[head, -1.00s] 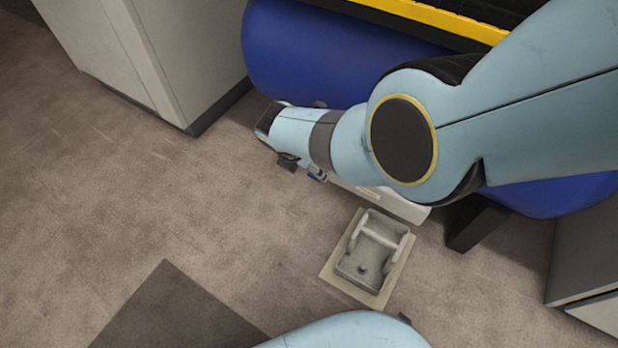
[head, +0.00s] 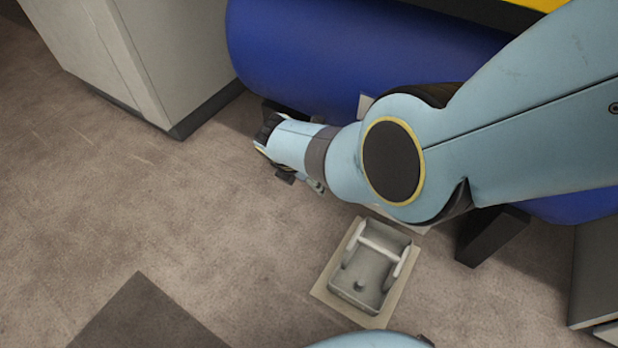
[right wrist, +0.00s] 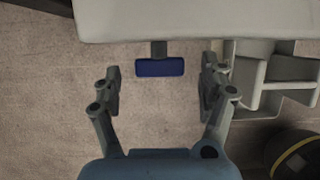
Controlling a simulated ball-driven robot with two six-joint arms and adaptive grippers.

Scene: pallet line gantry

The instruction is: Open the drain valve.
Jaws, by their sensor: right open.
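The drain valve's blue handle (right wrist: 160,68) shows in the right wrist view, on a short dark stem below a pale housing (right wrist: 190,18). My right gripper (right wrist: 161,84) is open, with one finger on each side of the handle and a clear gap to both; nothing is held. I cannot tell how deep the handle sits between the fingers. In the head view my right gripper (head: 290,178) is mostly hidden under its own wrist, near the floor before the blue tank (head: 300,60). The handle is hidden there. My left gripper is not in view.
A grey basin with a crossbar (head: 372,268) sits on a pale floor plate right of the gripper. A dark tank support (head: 492,236) stands farther right. A pale cabinet (head: 130,60) stands at the left. The floor between is clear.

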